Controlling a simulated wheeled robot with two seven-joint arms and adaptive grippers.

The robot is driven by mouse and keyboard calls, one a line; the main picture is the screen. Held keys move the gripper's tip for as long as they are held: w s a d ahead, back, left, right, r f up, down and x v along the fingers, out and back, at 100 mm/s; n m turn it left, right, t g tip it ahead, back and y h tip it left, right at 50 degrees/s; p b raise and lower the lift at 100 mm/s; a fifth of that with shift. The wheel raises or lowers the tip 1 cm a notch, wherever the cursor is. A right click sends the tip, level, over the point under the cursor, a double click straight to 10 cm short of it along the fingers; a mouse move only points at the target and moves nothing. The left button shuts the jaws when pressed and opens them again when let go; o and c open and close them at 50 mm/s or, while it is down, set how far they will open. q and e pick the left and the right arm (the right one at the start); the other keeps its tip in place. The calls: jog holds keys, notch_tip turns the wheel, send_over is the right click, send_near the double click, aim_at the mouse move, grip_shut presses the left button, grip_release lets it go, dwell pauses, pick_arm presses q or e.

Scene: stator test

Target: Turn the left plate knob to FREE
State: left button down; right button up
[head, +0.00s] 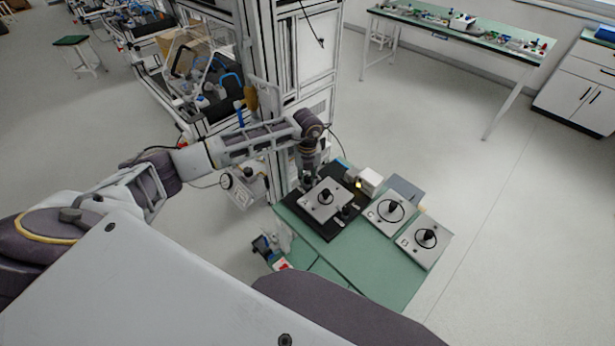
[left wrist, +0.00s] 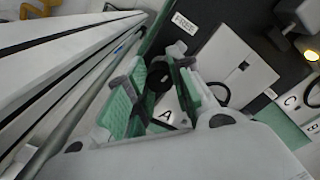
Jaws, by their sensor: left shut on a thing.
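My left gripper (head: 308,176) reaches down from above at the left edge of the black base (head: 327,233). In the left wrist view, its green-padded fingers (left wrist: 158,92) are shut on the black left plate knob (left wrist: 157,77), which is partly hidden by the fingers. A white FREE label (left wrist: 185,21) lies on the black base near the knob. A grey metal plate (head: 316,211) with a round black part in its middle sits on the base, and its label A (left wrist: 167,117) shows between the fingers. A second black knob (head: 346,211) stands at the plate's right edge. My right gripper is not visible.
Two more grey plates, one (head: 379,217) and another (head: 416,252), lie to the right on the green table (head: 372,275). A white box (head: 370,180) and a small yellow light (head: 359,185) stand behind the base. A tall cabinet frame (head: 270,100) rises close behind my arm.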

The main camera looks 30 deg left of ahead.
aim_at(308, 177)
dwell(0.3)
pick_arm(q)
jog(key=c, duration=1.2)
grip_release()
jog(key=shift+r, duration=0.15)
notch_tip(308, 177, up, 12)
